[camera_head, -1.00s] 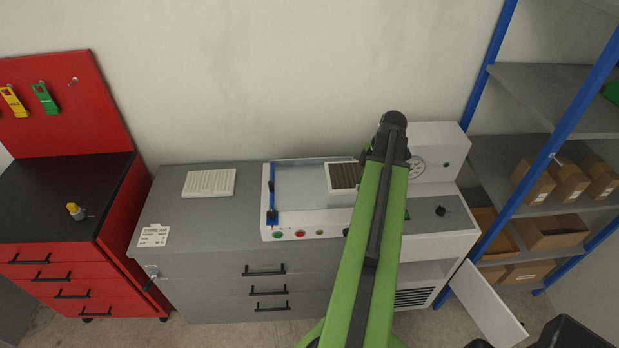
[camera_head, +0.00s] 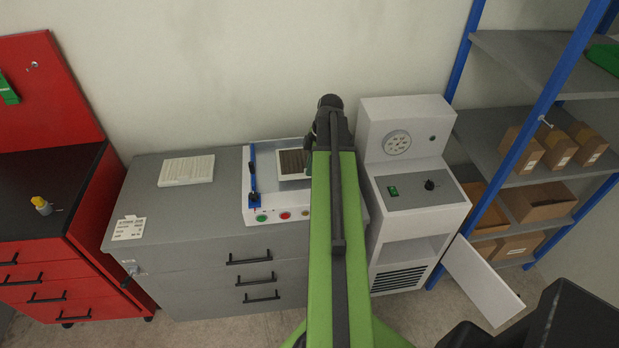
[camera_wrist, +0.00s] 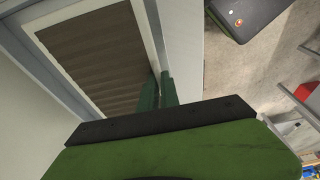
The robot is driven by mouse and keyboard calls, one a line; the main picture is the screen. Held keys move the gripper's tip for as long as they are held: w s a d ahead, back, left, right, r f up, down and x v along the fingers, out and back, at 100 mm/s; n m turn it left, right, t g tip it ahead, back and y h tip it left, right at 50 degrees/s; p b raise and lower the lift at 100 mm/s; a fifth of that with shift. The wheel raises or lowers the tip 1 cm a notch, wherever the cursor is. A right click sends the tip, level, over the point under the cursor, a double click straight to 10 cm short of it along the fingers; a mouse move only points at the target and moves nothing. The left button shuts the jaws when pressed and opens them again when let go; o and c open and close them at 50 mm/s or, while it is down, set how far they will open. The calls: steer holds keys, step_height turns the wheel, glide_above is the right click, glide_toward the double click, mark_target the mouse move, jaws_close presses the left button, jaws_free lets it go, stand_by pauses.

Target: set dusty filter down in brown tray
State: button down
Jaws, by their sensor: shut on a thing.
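The dusty filter (camera_head: 291,163) is a brown pleated panel in a pale frame. It shows large in the wrist view (camera_wrist: 95,62). My gripper (camera_wrist: 158,88) is shut on the filter's frame edge at its right side in the wrist view. In the head view my arm hides most of the gripper and the filter's right part. The filter is over the white machine bed (camera_head: 257,213); its height above the bed is unclear. An open brown tray (camera_head: 540,212) is on the shelf at the right, well apart from my gripper.
A clean white filter (camera_head: 187,169) and a label card (camera_head: 129,228) lie on the grey cabinet (camera_head: 195,232). A white machine (camera_head: 402,125) stands right of my arm, its lower door (camera_head: 482,280) swung open. The blue-posted shelf (camera_head: 480,130) holds several brown boxes.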

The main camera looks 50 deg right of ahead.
step_height(320, 180, down, 4)
steer(key=shift+r+b, duration=0.2)
steer(key=shift+b, duration=0.95)
steer(key=shift+r, duration=0.25)
steer(key=shift+f, duration=0.2)
steer(key=c, duration=1.6)
jaws_free()
steer(key=shift+r, duration=0.1)
steer(key=p+v, duration=1.2)
steer(key=shift+r, duration=0.2)
steer(key=shift+f, duration=0.1)
